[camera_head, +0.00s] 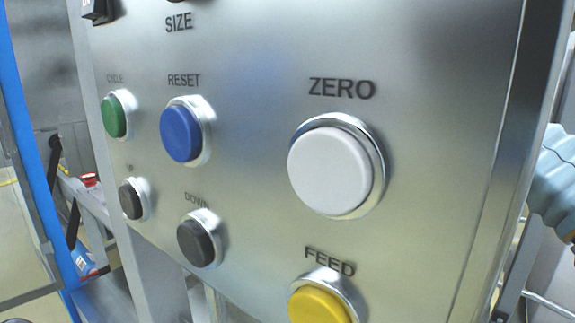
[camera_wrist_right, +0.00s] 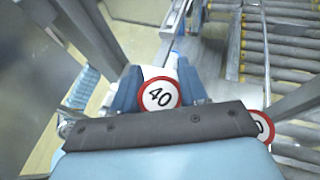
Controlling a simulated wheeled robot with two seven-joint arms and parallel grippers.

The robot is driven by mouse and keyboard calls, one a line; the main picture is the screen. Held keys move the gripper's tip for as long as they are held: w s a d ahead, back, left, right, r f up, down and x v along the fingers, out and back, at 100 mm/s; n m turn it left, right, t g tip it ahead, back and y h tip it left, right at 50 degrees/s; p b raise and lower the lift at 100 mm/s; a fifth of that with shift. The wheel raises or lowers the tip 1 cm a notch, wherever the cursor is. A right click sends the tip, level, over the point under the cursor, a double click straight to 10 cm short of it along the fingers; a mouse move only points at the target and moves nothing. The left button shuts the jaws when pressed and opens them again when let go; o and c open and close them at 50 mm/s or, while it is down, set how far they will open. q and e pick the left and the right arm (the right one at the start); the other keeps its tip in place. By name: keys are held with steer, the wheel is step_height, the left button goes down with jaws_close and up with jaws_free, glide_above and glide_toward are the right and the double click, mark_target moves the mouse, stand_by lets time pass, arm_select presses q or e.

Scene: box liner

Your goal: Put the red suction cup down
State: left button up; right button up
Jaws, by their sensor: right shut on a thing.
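My right gripper (camera_wrist_right: 160,82) shows in the right wrist view, with blue fingers beyond a dark band and a light blue cover. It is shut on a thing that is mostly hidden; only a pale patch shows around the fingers. A round red-rimmed sign marked 40 (camera_wrist_right: 159,94) sits in front of the fingers and blocks the view. I cannot make out the red suction cup there. In the head view a small red object (camera_head: 89,180) is far off at the left; I cannot tell what it is. My left gripper is in neither view.
A metal control panel (camera_head: 255,110) fills the head view, with white, yellow, blue, green and dark buttons. A blue post (camera_head: 35,150) stands at the left. In the wrist view a roller conveyor (camera_wrist_right: 285,45) lies at the right, with grey frame bars (camera_wrist_right: 85,28) at the left.

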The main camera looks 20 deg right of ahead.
steer(key=f, duration=0.1)
steer(key=w+f+b, duration=0.1)
steer(key=f, duration=0.1)
steer(key=shift+f, duration=0.25)
steer(key=shift+s+f, duration=0.1)
steer(key=shift+f, duration=0.1)
steer(key=shift+f, duration=0.15)
steer(key=shift+f+b, duration=0.25)
steer(key=shift+b, duration=0.05)
steer(key=o, duration=1)
steer(key=shift+o, duration=0.2)
